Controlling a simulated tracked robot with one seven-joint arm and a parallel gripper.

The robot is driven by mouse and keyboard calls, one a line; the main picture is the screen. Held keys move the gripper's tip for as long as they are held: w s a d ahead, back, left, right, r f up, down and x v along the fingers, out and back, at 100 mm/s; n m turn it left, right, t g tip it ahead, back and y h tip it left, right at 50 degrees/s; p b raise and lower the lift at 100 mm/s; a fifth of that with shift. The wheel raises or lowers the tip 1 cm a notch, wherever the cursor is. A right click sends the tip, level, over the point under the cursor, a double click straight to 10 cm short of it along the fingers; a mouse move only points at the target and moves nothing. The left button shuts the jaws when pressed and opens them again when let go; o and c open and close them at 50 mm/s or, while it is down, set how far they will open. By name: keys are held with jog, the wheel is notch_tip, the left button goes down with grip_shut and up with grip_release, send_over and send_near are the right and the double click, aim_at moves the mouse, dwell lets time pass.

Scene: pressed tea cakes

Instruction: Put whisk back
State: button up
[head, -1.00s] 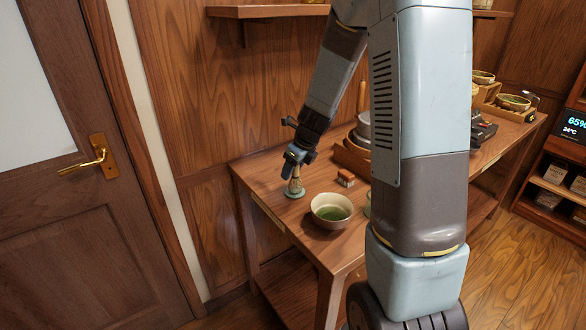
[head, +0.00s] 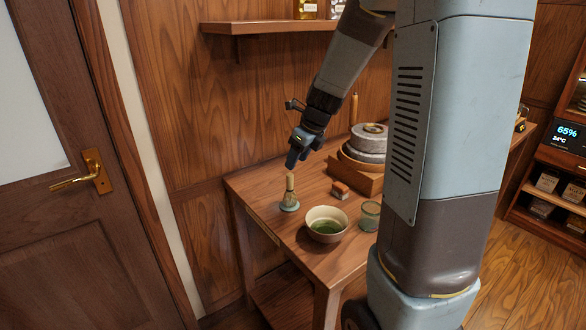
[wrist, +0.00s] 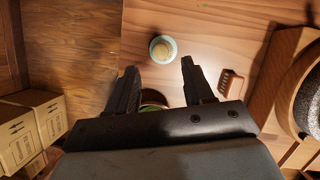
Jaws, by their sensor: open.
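The whisk (head: 290,184) stands upright on its small pale green holder (head: 289,206) near the left end of the table. In the wrist view the whisk shows from above as a round tan top (wrist: 162,49) within the pale green rim of the holder. My gripper (head: 292,163) is above the whisk and apart from it. In the wrist view my gripper (wrist: 159,72) is open, with nothing between its fingers. The whisk lies just beyond the fingertips there.
A bowl of green tea (head: 326,225) stands in front of the whisk. A small brown block (head: 340,190), a greenish cup (head: 370,215) and a stone mill (head: 369,138) in a wooden tray are to the right. Cardboard boxes (wrist: 22,135) show on the floor.

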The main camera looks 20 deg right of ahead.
jog(key=s+r+n+h, duration=0.1)
jog(key=s+r+n, duration=0.3)
jog(key=s+n, duration=0.4)
jog(key=s+a+r+n+t, duration=0.1)
jog(key=s+r+n, duration=0.4)
jog(key=s+n, duration=0.4)
jog(key=s+r+n+t+h, duration=0.1)
jog(key=s+r+n, duration=0.3)
jog(key=s+n, duration=0.4)
jog(key=shift+s+a+r+n+h, duration=0.3)
jog(key=shift+s+a+n, duration=0.1)
jog(key=shift+n, duration=1.5)
